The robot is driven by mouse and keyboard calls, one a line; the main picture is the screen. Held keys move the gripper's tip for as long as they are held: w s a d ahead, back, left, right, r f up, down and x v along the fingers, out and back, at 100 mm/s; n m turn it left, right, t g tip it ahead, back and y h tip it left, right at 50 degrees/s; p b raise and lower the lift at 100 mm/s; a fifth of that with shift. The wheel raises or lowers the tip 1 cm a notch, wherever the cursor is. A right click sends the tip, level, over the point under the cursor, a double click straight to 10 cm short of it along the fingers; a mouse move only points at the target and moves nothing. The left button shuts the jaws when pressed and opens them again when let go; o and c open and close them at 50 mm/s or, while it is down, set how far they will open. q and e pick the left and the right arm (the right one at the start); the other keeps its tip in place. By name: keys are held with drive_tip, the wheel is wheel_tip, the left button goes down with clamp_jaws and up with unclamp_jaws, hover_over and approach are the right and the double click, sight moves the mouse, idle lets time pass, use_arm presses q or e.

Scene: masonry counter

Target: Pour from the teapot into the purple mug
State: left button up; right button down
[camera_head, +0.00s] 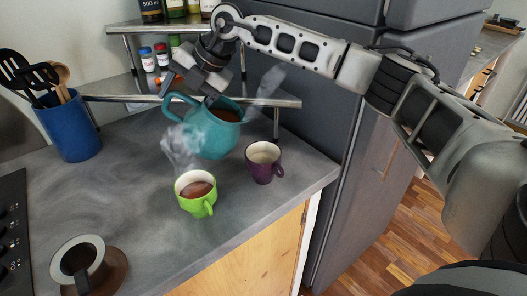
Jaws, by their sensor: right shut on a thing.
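The teal teapot (215,138) is at the back of the counter, left of the purple mug, with dark liquid visible in its open top. My right gripper (193,92) reaches down from above and is shut on the teapot at its handle side; the exact contact is partly hidden. I cannot tell whether the teapot's base touches the counter. The purple mug (264,174) stands upright near the counter's right edge, its handle to the lower right. Its pale inside shows, with no dark liquid visible. My left gripper is not in view.
A green mug (198,207) with brown liquid stands in front of the teapot, with steam above. The grey counter (125,185) is clear at centre left. A fridge (335,120) rises behind.

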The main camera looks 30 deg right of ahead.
drive_tip(key=shift+a+r, duration=0.15)
drive_tip(key=shift+r, duration=0.15)
drive_tip(key=shift+d+r, duration=0.1)
drive_tip(key=shift+d, duration=0.15)
drive_tip(key=shift+s+a, duration=0.1)
drive_tip(key=shift+s+d+r+t+y, duration=0.45)
drive_tip(key=shift+d+r+t+y, duration=0.05)
drive_tip(key=shift+r, duration=0.2)
idle(1.0)
drive_tip(key=shift+s+d+r+t+y, duration=0.2)
drive_tip(key=shift+s+d+t+y, duration=0.1)
drive_tip(key=shift+d+y, duration=0.15)
idle(5.2)
